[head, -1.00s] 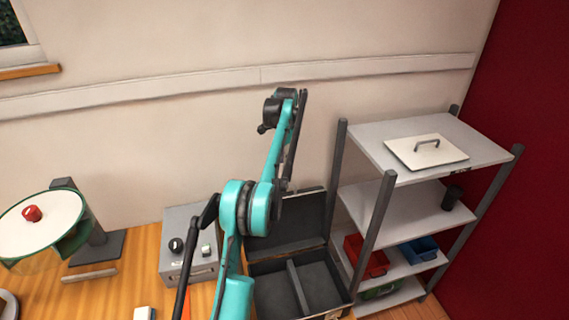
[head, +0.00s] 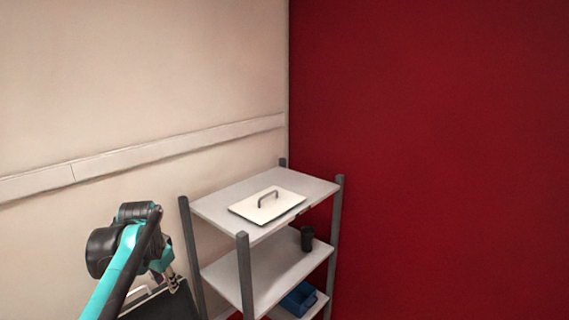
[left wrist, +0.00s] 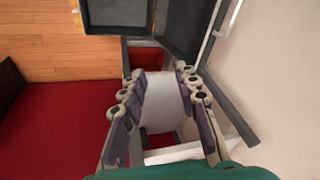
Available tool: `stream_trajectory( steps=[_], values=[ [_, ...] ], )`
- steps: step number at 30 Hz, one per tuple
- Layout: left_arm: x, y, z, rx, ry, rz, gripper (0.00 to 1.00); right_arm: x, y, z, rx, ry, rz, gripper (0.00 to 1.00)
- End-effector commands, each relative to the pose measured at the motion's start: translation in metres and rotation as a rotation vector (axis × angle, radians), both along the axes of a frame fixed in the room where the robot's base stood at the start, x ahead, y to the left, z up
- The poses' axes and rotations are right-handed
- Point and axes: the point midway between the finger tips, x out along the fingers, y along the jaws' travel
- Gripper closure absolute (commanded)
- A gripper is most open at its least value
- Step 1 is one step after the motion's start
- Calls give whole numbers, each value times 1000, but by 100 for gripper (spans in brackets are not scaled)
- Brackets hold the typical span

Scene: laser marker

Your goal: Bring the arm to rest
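My left arm comes in at the lower left of the head view, with its dark wrist joint and teal link in front of the pale wall. My left gripper (left wrist: 159,78) shows best in the left wrist view, its two fingers spread apart. A pale surface shows between the fingers; I cannot tell how far below them it lies, and I see no clear grasp. In the head view the gripper is mostly hidden behind the arm. My right gripper is in neither view.
A grey shelf rack (head: 222,205) stands right of my left arm. A white lid with a handle (head: 267,205) lies on top, a dark cup (head: 307,238) and a blue bin (head: 299,299) lower down. A dark open case (left wrist: 118,14) is near the gripper. A red wall is beyond.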

Motion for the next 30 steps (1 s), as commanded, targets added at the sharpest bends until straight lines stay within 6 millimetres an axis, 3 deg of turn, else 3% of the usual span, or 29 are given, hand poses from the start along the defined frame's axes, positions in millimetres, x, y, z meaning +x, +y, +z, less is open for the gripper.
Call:
stream_trajectory(
  steps=[1, 6, 12, 15, 21, 30],
  values=[
    [-21, -17, -11, -10, -26, 20, 69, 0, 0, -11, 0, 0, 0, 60],
    [-87, -63, -44, -64, -124, 114, 69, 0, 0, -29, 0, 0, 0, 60],
    [-162, -103, -106, -149, -230, 215, 69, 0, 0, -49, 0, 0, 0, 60],
    [-191, -116, -137, -190, -271, 257, 69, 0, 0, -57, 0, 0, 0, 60],
    [-219, -127, -172, -242, -313, 302, 69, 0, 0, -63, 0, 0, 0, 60],
    [-222, -129, -175, -249, -319, 310, 69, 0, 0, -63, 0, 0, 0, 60]
  ],
)
